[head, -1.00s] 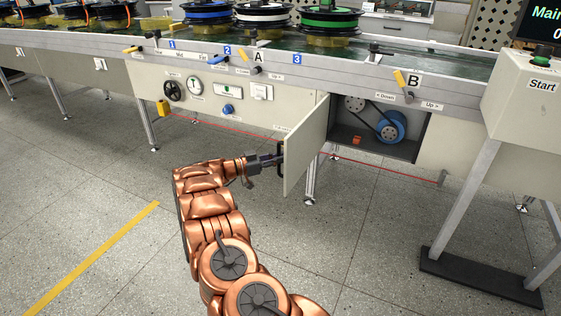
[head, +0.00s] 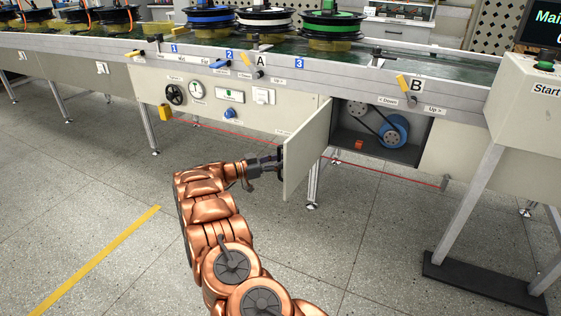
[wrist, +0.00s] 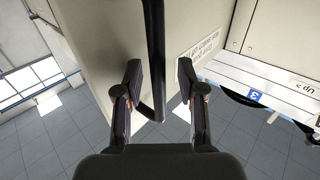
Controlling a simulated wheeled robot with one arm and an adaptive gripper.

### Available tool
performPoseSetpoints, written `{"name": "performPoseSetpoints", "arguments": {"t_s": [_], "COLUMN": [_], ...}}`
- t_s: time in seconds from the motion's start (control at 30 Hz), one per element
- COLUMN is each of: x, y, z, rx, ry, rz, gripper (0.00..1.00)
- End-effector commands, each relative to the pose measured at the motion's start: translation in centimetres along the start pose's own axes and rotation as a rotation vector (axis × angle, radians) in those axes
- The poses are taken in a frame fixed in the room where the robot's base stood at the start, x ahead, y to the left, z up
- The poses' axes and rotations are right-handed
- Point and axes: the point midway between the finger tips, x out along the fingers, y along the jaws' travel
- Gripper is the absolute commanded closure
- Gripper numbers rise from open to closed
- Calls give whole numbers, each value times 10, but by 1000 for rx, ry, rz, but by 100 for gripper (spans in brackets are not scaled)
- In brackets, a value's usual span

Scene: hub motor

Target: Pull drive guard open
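The drive guard (head: 307,150) is a pale hinged door on the conveyor's front, standing swung well out from its opening. Its dark bar handle (wrist: 154,60) shows in the wrist view. My gripper (wrist: 159,70) is open, with one finger on each side of the handle and visible gaps between. In the head view my gripper (head: 273,160) is at the guard's outer left edge, where its fingers are small and partly hidden. Behind the guard, the open bay shows a blue pulley (head: 393,131) with a belt and a small orange block (head: 359,145).
A control box with a Start label (head: 528,110) stands on legs at right. Reels (head: 333,25) sit on the conveyor. A red line (head: 400,177) runs below the panels. A conveyor leg (head: 313,185) stands behind the guard. The floor in front is clear, with a yellow stripe (head: 95,260).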

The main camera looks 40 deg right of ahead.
Motion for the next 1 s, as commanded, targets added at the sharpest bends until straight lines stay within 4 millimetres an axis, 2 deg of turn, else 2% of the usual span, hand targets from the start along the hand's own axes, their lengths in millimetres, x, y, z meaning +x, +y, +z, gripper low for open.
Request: {"name": "performPoseSetpoints", "arguments": {"t_s": [0.17, 0.27, 0.7, 0.83, 1.0], "x": [-3, -11, -90, -107, -119], "y": [0, 0, -1, -2, -1], "z": [0, 0, 1, 0, 0], "rx": [0, 0, 0, 0, 2], "ry": [0, 0, 1, 1, 0], "rz": [0, -1, -3, -3, 1], "gripper": [61, 61, 61, 61, 61]}}
